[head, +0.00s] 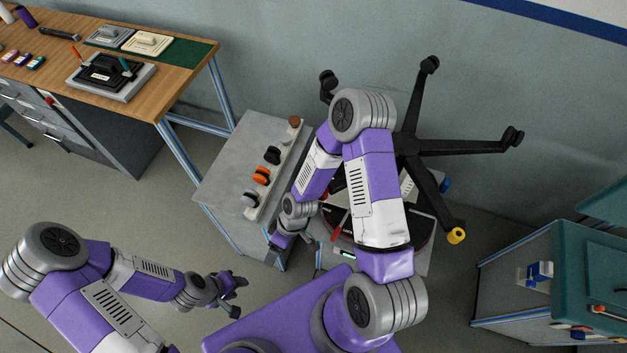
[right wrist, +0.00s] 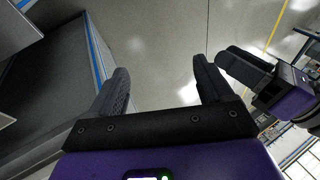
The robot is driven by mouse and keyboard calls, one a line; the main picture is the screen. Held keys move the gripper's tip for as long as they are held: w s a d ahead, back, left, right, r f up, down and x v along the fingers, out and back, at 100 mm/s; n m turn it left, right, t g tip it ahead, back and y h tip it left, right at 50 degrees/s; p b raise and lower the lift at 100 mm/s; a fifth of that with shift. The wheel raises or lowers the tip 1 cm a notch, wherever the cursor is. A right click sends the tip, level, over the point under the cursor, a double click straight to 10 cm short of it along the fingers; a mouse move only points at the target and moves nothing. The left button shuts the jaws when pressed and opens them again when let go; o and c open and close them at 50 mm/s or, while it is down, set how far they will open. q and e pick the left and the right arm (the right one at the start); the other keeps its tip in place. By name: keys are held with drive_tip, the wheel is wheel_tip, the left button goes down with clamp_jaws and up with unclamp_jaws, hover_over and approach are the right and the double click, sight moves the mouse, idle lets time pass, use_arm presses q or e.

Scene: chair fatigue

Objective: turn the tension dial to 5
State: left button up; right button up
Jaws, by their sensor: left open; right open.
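I cannot pick out the tension dial or any number on it. A round red and black platform (head: 418,222) under the black five-armed chair base (head: 408,146) is partly hidden by my right arm. My right gripper (head: 284,246) is open and empty at the front edge of the grey cabinet, beside that platform. In the right wrist view its two fingers (right wrist: 163,92) stand apart with only floor between them. My left gripper (head: 232,286) is open and empty over the floor at the lower left. It also shows in the right wrist view (right wrist: 244,68).
The grey cabinet (head: 222,170) bears a rail with several casters, including an orange one (head: 262,176). A wooden workbench (head: 180,80) at upper left holds a black lever mechanism (head: 106,72). A teal-topped cart (head: 585,275) stands at right.

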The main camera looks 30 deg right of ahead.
drive_tip(key=w+d+n+h, duration=0.1)
drive_tip(key=w+d+n, duration=0.4)
drive_tip(key=w+d, duration=0.1)
drive_tip(key=w+d+n+h+b, duration=0.1)
drive_tip(key=w+d+n+h, duration=0.1)
drive_tip(key=w+d+n, duration=0.3)
drive_tip(key=w+d+f+n+t+h+b, duration=0.1)
drive_tip(key=w+d+n, duration=0.4)
drive_tip(key=d, duration=0.7)
drive_tip(key=shift+w+f+h, duration=0.1)
drive_tip(key=shift+w+h, duration=0.6)
drive_tip(key=shift+w, duration=0.65)
wheel_tip(320, 180, down, 6)
drive_tip(key=shift+d+r+b, duration=0.1)
drive_tip(key=shift+b, duration=0.2)
drive_tip(key=shift+f, duration=0.7)
drive_tip(key=c, duration=1)
drive_tip(key=shift+c, duration=0.2)
